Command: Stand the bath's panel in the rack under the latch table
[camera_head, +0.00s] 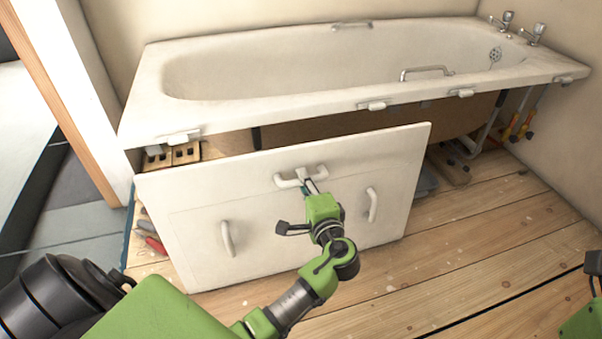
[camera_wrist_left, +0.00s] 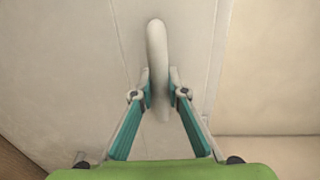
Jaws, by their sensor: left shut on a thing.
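The bath's panel (camera_head: 290,220) is a white board with three handles. It stands nearly upright on the floor in front of the bath (camera_head: 230,115), angled away from it, and the space under the bath shows behind it. My left gripper (camera_head: 311,186) is shut on the panel's top middle handle (camera_head: 287,182). In the left wrist view, its teal fingers (camera_wrist_left: 159,88) close on both sides of the white handle (camera_wrist_left: 157,45). I cannot make out the rack or the latch table.
Latches (camera_head: 372,105) line the bath's rim. Pipes and tools with yellow and red handles (camera_head: 517,127) are under the bath's right end. A red-handled tool (camera_head: 154,243) lies left of the panel. The wooden floor (camera_head: 480,240) at right is clear.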

